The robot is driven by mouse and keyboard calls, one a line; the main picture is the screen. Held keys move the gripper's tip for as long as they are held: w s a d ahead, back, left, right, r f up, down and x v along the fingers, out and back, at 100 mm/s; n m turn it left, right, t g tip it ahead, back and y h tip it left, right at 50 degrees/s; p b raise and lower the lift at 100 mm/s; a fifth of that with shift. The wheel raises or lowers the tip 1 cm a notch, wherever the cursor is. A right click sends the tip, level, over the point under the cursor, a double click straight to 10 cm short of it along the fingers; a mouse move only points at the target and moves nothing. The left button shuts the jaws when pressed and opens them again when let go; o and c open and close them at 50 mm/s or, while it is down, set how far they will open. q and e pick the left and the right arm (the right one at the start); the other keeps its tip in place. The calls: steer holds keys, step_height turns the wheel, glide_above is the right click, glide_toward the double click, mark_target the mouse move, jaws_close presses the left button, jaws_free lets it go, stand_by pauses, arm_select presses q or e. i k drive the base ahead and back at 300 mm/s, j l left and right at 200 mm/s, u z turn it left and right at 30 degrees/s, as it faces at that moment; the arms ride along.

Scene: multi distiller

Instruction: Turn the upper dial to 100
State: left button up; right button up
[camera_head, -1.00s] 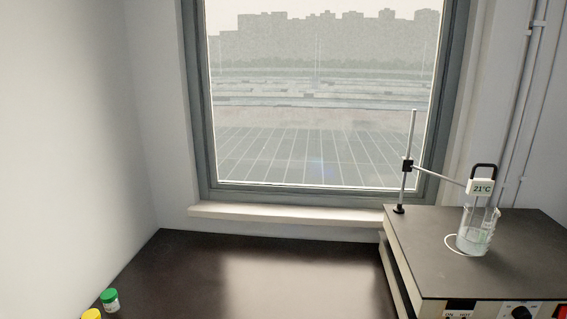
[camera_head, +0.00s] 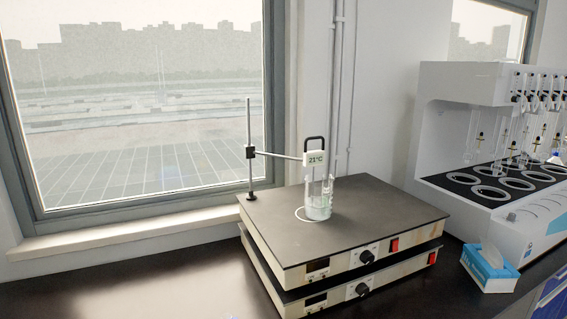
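Two flat hot plates are stacked on the dark bench. The upper hot plate (camera_head: 290,228) has a front panel with a black upper dial (camera_head: 367,257), a small dark display (camera_head: 318,265) at its left and a red switch (camera_head: 394,245) at its right. The lower hot plate (camera_head: 289,297) has its own lower dial (camera_head: 362,290) just beneath. The mark that the upper dial points to is too small to read. Neither of my grippers is in view.
A glass beaker (camera_head: 318,205) with clear liquid stands on the upper plate, under a thermometer (camera_head: 316,159) reading 21°C on a rod stand (camera_head: 250,150). A tissue box (camera_head: 488,268) and a white multi-place distiller (camera_head: 435,125) stand at right. The bench (camera_head: 150,290) at left is clear.

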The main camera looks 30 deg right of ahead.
mark_target(366, 257)
steer(key=z, duration=1.5)
